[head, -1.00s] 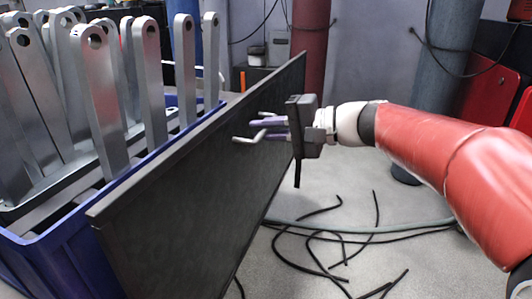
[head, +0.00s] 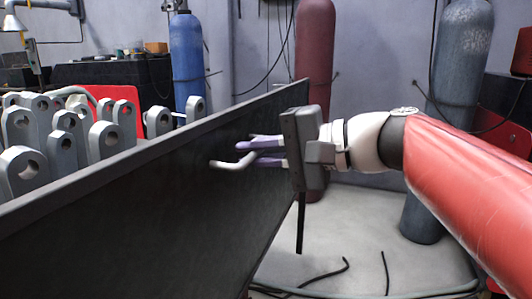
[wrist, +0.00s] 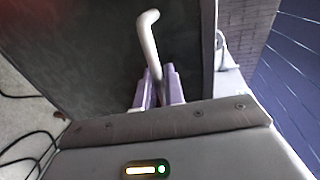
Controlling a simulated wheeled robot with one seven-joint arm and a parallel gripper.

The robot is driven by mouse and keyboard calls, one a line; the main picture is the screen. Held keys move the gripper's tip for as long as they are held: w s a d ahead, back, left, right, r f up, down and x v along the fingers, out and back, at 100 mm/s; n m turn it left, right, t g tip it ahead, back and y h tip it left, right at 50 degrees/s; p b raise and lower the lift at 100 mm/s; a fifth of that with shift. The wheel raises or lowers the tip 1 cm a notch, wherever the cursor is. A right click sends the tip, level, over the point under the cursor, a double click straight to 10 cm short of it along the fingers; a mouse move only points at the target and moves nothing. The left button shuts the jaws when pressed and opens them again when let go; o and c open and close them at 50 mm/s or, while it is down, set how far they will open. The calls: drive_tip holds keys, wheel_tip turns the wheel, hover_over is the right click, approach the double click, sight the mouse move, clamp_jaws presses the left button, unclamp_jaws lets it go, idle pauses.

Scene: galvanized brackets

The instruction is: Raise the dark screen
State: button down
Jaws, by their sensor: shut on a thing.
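The dark screen (head: 150,220) is a large black panel that stands on edge across the left and middle of the head view. It hides the lower part of the brackets behind it. A pale bent handle (head: 232,162) sticks out from its face. My gripper (head: 258,153) has its purple fingers shut on this handle. In the wrist view the handle (wrist: 150,38) rises from between the two fingers (wrist: 157,90), with the dark screen (wrist: 95,50) behind it.
Galvanized brackets (head: 66,132) with holes stand behind the screen at left. A blue gas cylinder (head: 187,60), a dark red one (head: 314,50) and a grey one (head: 460,60) stand at the back. Black cables (head: 325,278) lie on the floor at lower right.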

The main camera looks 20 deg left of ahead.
drive_tip(key=c, duration=1.7)
unclamp_jaws()
drive_tip(key=shift+r, duration=0.4)
drive_tip(key=shift+o, duration=0.4)
drive_tip(key=shift+f, duration=0.1)
drive_tip(key=v, duration=0.8)
drive_tip(key=shift+b, duration=0.35)
drive_tip(key=s+d+f+t+h, duration=0.1)
drive_tip(key=s+d+f+h, duration=0.2)
drive_tip(key=f, duration=0.7)
drive_tip(key=s+d+f+t+h, duration=0.2)
drive_tip(key=s+d+f+h, duration=0.1)
drive_tip(key=d+f+h, duration=0.4)
drive_tip(key=s+d+f+n+t+h, duration=0.1)
drive_tip(key=s+d+f+h, duration=0.2)
drive_tip(key=d+f, duration=0.9)
drive_tip(key=f+h, duration=0.1)
drive_tip(key=h, duration=0.1)
drive_tip(key=shift+s+f+t+h, duration=0.25)
drive_tip(key=shift+s+t+h, duration=0.05)
drive_tip(key=shift+s, duration=0.05)
